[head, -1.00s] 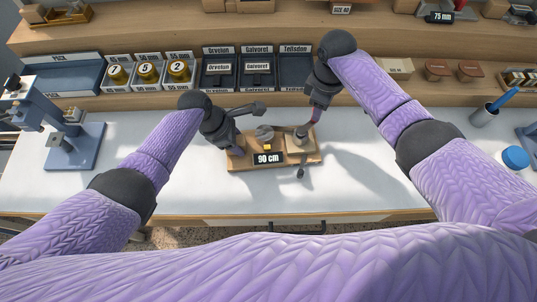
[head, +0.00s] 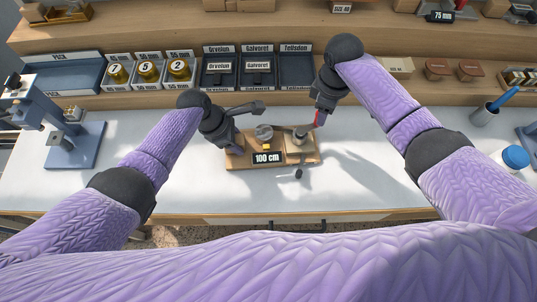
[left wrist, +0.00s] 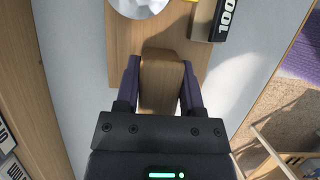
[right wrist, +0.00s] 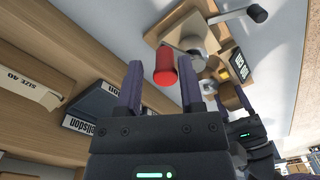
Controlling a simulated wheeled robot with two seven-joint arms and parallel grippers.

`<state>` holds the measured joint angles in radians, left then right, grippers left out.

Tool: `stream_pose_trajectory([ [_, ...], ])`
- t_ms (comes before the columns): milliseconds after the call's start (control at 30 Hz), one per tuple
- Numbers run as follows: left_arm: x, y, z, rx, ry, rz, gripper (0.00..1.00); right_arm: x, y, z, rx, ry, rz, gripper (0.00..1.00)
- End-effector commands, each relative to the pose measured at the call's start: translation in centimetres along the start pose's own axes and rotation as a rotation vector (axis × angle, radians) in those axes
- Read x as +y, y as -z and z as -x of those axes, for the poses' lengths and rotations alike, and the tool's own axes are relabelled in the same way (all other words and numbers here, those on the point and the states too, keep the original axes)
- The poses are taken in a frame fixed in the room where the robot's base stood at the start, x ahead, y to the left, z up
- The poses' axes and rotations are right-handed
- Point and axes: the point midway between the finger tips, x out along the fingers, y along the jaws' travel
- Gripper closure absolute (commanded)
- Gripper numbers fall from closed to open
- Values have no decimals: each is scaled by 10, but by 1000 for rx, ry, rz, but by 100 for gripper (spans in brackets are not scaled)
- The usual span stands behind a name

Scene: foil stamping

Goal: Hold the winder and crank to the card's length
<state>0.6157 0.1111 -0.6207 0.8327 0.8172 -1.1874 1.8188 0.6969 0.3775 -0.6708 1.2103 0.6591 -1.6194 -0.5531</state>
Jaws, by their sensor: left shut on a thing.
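The winder is a wooden base (head: 236,161) on the white bench, with a black display (head: 267,158) reading 100 cm. My left gripper (head: 231,140) is shut on the wooden block (left wrist: 162,82) at the winder's left end. A grey disc (head: 264,132) and a metal hub (head: 299,138) stand on the base. A red grip (right wrist: 165,68) shows just beyond and between the fingertips of my right gripper (right wrist: 160,82). Those fingers are apart with gaps on both sides of it. In the head view the red grip (head: 320,119) is beneath the right gripper. A black knob (head: 298,174) protrudes at the front.
Behind the winder are labelled dark bins (head: 257,72) and gold spools (head: 148,71). A blue press (head: 75,145) stands at left. A pen cup (head: 484,116) and a blue-capped jar (head: 515,158) stand at right. The bench in front is clear.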

Motion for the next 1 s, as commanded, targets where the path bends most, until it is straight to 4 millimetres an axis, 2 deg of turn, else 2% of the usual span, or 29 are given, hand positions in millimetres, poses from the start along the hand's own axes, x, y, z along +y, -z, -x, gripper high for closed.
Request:
stream_pose_trajectory([
  [33, -1, 1, 0, 3, 3, 0, 100, 0, 0, 0, 1, 1, 1, 41],
  [167, -1, 0, -1, 1, 4, 0, 100, -1, 1, 0, 3, 3, 2, 13],
  [200, -1, 0, -1, 1, 4, 0, 100, -1, 1, 0, 3, 3, 3, 12],
  [467, -1, -1, -1, -1, 3, 0, 100, -2, 2, 1, 5, 4, 4, 12],
  [1000, 0, -2, 0, -4, 1, 0, 100, -2, 2, 61, 6, 4, 5, 12],
])
